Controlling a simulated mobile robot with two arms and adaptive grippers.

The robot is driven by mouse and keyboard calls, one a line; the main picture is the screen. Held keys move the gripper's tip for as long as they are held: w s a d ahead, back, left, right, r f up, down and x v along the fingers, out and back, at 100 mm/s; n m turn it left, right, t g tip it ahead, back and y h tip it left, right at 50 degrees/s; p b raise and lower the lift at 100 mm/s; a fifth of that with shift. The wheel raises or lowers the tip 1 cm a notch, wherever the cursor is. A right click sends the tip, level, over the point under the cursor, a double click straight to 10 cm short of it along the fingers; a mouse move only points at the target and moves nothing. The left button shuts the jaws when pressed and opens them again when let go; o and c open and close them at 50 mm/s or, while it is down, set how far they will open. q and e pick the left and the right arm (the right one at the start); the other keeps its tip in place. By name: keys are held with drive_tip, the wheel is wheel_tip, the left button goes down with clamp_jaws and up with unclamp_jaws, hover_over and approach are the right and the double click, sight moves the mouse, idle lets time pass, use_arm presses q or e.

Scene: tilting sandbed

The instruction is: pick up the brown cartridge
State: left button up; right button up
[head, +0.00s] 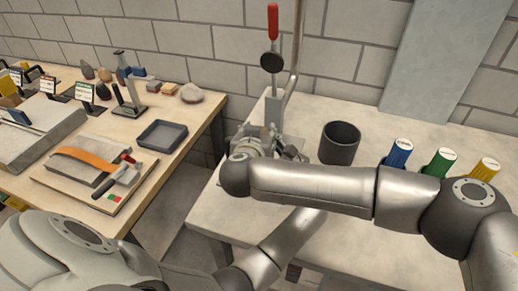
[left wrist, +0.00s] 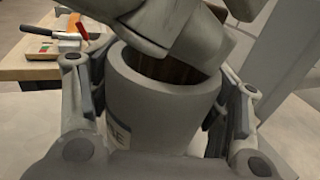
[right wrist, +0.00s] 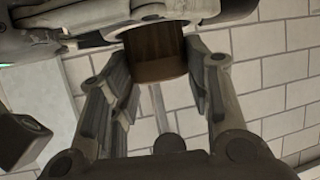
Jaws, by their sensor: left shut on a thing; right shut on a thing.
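In the right wrist view my right gripper (right wrist: 163,72) has its fingers on either side of a dark brown cylinder, which I take as the brown cartridge (right wrist: 153,52); its far end meets grey parts at the top. In the left wrist view my left gripper (left wrist: 160,105) is closed around a grey, open-topped cylinder (left wrist: 160,112) with a partly seen pale label. Dark brown shows inside its mouth, and grey arm or gripper parts cover part of the opening. In the head view my right gripper (head: 268,148) is over the right bench; my left gripper is hidden behind the right arm.
Blue (head: 398,153), green (head: 440,162) and yellow (head: 485,169) cartridges stand on the right bench, close to my right arm. A dark cup (head: 339,143) and a red-handled upright lever (head: 272,22) stand behind. The left table holds a dark tray (head: 161,136) and tools.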

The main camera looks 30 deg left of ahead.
drive_tip(key=shift+c, duration=1.4)
drive_tip(key=shift+r, duration=0.1)
wheel_tip(320, 180, up, 18)
use_arm(q)
drive_tip(key=o, duration=1.4)
